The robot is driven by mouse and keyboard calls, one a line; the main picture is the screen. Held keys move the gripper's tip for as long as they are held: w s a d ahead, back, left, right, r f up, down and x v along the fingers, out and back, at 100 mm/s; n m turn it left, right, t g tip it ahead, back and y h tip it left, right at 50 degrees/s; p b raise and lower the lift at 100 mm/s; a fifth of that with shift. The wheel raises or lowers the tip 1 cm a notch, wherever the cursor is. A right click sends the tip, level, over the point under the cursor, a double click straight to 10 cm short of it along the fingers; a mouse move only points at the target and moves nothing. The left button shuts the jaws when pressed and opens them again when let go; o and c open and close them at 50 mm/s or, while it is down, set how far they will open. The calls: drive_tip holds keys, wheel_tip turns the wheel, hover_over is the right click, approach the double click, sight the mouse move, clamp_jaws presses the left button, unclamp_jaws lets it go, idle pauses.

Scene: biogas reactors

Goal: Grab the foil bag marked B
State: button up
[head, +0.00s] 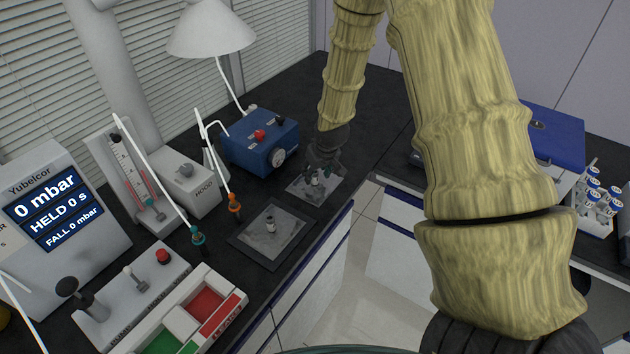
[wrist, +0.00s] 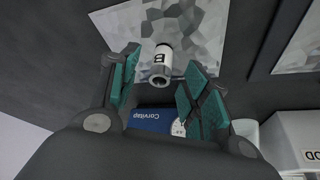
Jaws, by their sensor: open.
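The foil bag marked B (wrist: 205,22) lies flat on the dark bench, a silvery faceted sheet. Its upright white port (wrist: 162,62) carries a black letter B. In the wrist view the port shows between the teal pads of my open gripper (wrist: 161,62). I cannot tell whether either pad touches it. In the head view the bag (head: 303,193) lies near the bench's right edge, with my gripper (head: 322,165) just above and partly covering it. A dark-capped port shows below the fingers.
A second foil bag (head: 268,236) lies on a dark mat nearer the front; its edge shows in the wrist view (wrist: 300,48). A blue box with a gauge (head: 262,143) stands left of my gripper. A white lamp (head: 210,30) rises behind it. Floor lies beyond the bench edge.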

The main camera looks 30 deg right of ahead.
drive_tip(key=shift+x, duration=1.1)
clamp_jaws()
